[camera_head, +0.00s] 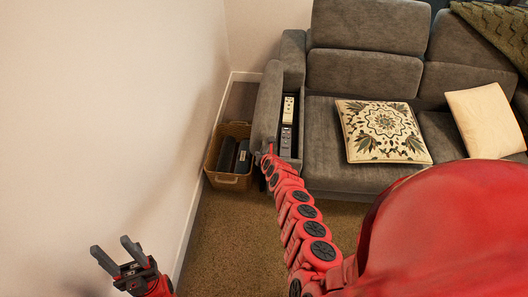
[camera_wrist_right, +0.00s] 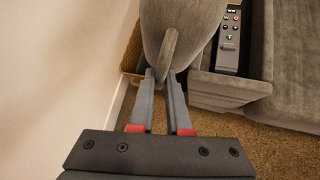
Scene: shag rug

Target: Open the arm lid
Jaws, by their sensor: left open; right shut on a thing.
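The grey arm lid (camera_head: 267,103) of the sofa is tipped up and outward to the left, and the compartment below it shows. In the right wrist view the lid (camera_wrist_right: 190,22) has a grey pull loop (camera_wrist_right: 171,45) at its front end. My right gripper (camera_head: 266,151) is at the lid's front end. In the wrist view my right gripper (camera_wrist_right: 164,76) is shut on the pull loop. A light remote (camera_head: 288,108) and a dark remote (camera_head: 286,141) lie in the compartment. My left gripper (camera_head: 112,246) is open and empty, low by the wall.
A wicker basket (camera_head: 227,181) with dark items stands on the rug left of the sofa arm, close to the lid. The wall (camera_head: 110,100) is at the left. A patterned cushion (camera_head: 382,131) and a cream cushion (camera_head: 486,120) rest on the sofa seat. The rug in front is clear.

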